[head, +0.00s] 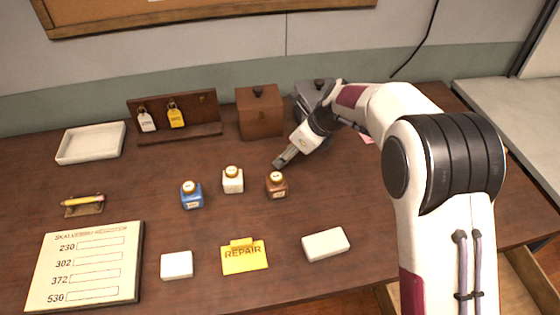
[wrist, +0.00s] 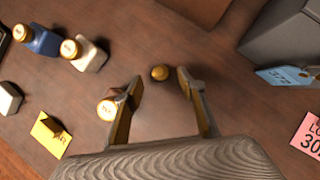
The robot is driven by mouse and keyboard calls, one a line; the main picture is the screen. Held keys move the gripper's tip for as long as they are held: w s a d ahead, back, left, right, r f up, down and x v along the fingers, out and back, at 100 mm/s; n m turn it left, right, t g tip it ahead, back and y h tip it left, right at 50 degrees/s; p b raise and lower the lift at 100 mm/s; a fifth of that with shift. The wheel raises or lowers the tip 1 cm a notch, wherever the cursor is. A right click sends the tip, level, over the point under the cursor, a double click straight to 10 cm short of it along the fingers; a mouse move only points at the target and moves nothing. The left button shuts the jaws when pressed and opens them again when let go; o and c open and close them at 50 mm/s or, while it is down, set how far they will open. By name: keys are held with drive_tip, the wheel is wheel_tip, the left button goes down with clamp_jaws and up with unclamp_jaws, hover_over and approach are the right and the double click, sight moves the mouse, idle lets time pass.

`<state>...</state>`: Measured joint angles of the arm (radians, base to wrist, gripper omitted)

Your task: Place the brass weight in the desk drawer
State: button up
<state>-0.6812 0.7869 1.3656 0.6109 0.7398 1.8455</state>
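The brass weight (wrist: 160,73) is a small round golden piece on the dark desk in the wrist view. It lies just beyond the gap between the fingertips of my gripper (wrist: 160,82), and I see no contact. My gripper is open and empty, with its fingers apart. In the head view my gripper (head: 279,162) points down over the desk, behind the brown bottle, and I cannot make out the weight there. An open wooden drawer (head: 535,262) shows at the lower right of the head view, partly hidden by my arm.
A brown bottle (head: 277,185) stands close to my gripper, beside the left finger in the wrist view (wrist: 108,108). White (head: 233,181) and blue (head: 192,196) bottles stand to its left. A brown box (head: 260,113) and a grey object (head: 306,100) stand behind.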

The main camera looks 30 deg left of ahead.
drive_tip(key=shift+x, duration=1.65)
drive_tip(key=shift+d, duration=0.15)
drive_tip(key=shift+c, duration=0.5)
drive_tip(key=shift+w, duration=0.1)
clamp_jaws()
